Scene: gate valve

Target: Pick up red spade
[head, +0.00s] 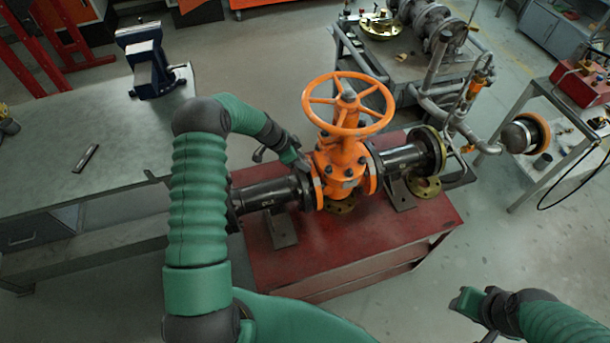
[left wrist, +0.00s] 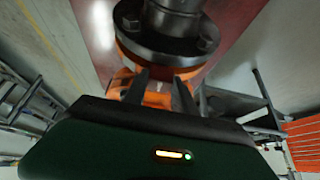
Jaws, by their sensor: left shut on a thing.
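I cannot make out a red spade in either view. An orange gate valve (head: 343,165) with an orange handwheel (head: 347,104) stands on a red bench, between two dark pipe flanges. My left gripper (head: 302,163) reaches the valve's left side, by the left flange. In the left wrist view its two dark fingers (left wrist: 160,95) stand apart with an orange valve part (left wrist: 156,100) between them, below a dark bolted flange (left wrist: 165,45). The fingertips are partly hidden. My right gripper (head: 470,306) is at the lower right, over the floor, away from the valve; its jaws are unclear.
The red bench (head: 390,240) carries the valve and dark pipes. A grey workbench (head: 60,150) with a blue vise (head: 147,62) is at the left. A grey cart (head: 392,68) with pipe parts stands behind. A red box (head: 582,82) sits at the right.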

